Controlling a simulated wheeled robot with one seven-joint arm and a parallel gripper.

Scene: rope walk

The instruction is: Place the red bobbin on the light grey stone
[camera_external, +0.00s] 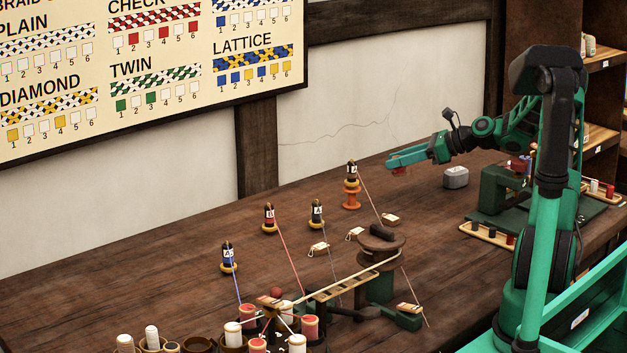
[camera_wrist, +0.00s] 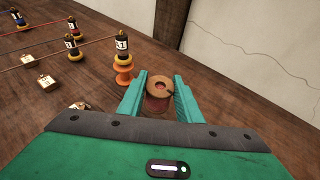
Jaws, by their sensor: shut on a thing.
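My gripper (camera_external: 391,162) is raised above the table near the wall and is shut on the red bobbin (camera_external: 400,170). In the wrist view the bobbin (camera_wrist: 157,103) sits between the two green fingers, with its tan round end and centre hole facing the camera. Only part of its red side shows. The light grey stone (camera_external: 456,177) is a small rounded block on the table, to the right of my gripper in the external view. It is not visible in the wrist view.
An orange spool stand (camera_external: 351,198) with a dark bobbin on it is left of my gripper. Several tagged bobbins on strings and a braiding stand (camera_external: 381,242) are nearer. A green machine (camera_external: 505,188) stands right of the stone. The table around the stone's left is clear.

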